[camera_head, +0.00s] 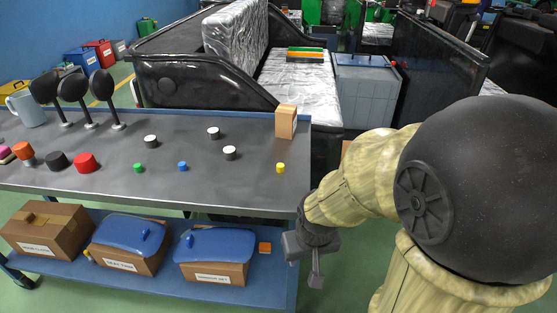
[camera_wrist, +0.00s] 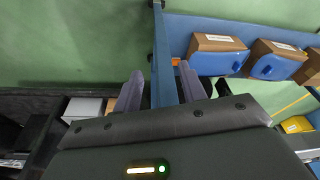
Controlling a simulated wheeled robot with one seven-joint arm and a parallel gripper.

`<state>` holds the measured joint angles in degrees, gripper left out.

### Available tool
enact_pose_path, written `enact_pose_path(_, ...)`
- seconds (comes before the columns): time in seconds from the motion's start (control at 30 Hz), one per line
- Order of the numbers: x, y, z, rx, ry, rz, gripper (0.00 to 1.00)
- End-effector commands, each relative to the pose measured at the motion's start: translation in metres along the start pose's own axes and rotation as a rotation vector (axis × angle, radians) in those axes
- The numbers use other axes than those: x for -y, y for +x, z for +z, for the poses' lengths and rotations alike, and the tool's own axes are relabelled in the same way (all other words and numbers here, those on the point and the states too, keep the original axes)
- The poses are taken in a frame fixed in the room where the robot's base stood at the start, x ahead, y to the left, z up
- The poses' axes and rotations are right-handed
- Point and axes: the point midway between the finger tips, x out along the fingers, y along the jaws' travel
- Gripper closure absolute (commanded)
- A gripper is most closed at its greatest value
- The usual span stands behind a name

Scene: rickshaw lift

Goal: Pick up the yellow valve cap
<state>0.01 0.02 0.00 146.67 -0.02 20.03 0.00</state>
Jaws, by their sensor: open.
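The yellow valve cap (camera_head: 280,168) is a small cylinder standing on the grey tabletop near the front right corner of the blue workbench (camera_head: 180,207). My gripper (camera_head: 304,266) hangs beside the right end of the bench, lower than the tabletop and apart from the cap. In the wrist view my gripper (camera_wrist: 158,88) shows two spread fingers with nothing between them. The bench's blue edge (camera_wrist: 162,60) runs behind the fingers there. The yellow cap is not seen in the wrist view.
A green cap (camera_head: 138,168), a blue cap (camera_head: 182,166) and several white-topped caps stand left of the yellow one. A cardboard box (camera_head: 286,121) stands behind it. Black mirrors (camera_head: 73,88) stand at the left.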

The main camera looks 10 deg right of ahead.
Motion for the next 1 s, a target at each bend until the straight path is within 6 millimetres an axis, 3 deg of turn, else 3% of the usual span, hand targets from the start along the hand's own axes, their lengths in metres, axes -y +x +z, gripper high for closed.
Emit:
enact_pose_path(0.03, 0.0, -0.024, -0.006, -0.001, 0.0, 0.0, 0.59)
enact_pose_path(0.2, -0.002, -0.067, -0.018, -0.005, -0.002, 0.003, 0.59)
enact_pose_path(0.4, -0.007, -0.112, -0.035, -0.019, -0.015, 0.014, 0.59)
enact_pose_path(0.6, -0.022, -0.143, -0.06, -0.058, -0.051, 0.04, 0.59)
enact_pose_path(0.77, -0.044, -0.156, -0.094, -0.129, -0.115, 0.073, 0.59)
enact_pose_path(1.0, -0.086, -0.13, -0.15, -0.301, -0.281, 0.075, 0.59)
